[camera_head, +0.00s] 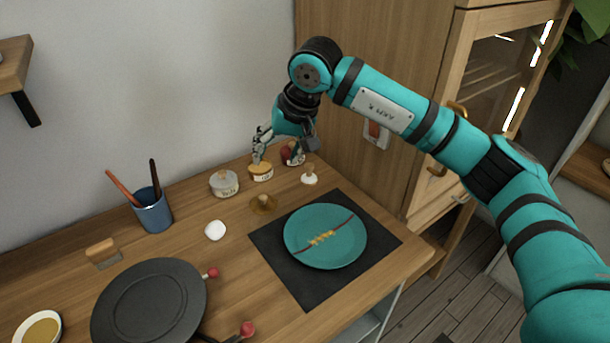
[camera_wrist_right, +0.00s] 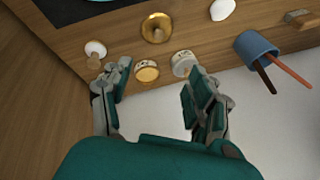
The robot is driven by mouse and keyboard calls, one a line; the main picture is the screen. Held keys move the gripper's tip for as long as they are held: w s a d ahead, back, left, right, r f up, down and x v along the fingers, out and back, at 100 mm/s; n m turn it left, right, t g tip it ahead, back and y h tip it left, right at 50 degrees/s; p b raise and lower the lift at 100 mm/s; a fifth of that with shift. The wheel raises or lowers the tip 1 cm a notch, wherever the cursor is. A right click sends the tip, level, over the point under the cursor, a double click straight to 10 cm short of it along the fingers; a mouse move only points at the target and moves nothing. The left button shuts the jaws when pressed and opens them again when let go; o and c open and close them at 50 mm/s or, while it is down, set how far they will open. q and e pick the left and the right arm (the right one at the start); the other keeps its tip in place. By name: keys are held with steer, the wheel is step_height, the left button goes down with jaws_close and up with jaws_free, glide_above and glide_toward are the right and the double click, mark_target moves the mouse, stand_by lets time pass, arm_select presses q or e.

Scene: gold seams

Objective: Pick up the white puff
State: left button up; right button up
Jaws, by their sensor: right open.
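The white puff (camera_head: 215,230) is a small rounded white piece on the wooden table, left of the dark mat. It also shows at the top of the right wrist view (camera_wrist_right: 222,10). My right gripper (camera_head: 284,150) is open and empty above the back of the table, behind and to the right of the puff and well apart from it. In the right wrist view its spread fingers (camera_wrist_right: 158,74) have a small jar (camera_wrist_right: 146,71) between them in the picture; I see no grip on it. My left gripper is not in view.
Small jars (camera_head: 224,184) and a gold dish (camera_head: 263,205) stand near the puff. A blue cup (camera_head: 153,211) with sticks is at the left. A teal plate (camera_head: 340,255) with gold seams lies on a dark mat (camera_head: 310,289). A tall wooden cabinet borders the right.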

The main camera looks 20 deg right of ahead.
steer(key=w+d+r+h, duration=0.2)
steer(key=d+r+h, duration=0.1)
steer(key=d, duration=0.5)
steer(key=p, duration=0.2)
glide_toward(310, 167)
steer(key=shift+t, duration=0.3)
steer(key=x, duration=0.3)
steer(key=a+x, duration=0.1)
steer(key=x, duration=0.1)
steer(key=shift+f, duration=0.25)
steer(key=x, duration=0.2)
steer(key=d+p+x, duration=0.1)
steer(key=x, duration=0.2)
steer(key=shift+f, duration=0.2)
steer(key=shift+w+f, duration=0.15)
steer(key=shift+f, duration=0.2)
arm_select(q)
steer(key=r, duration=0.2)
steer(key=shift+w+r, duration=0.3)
arm_select(e)
steer(key=c, duration=0.9)
steer(key=shift+r, duration=0.1)
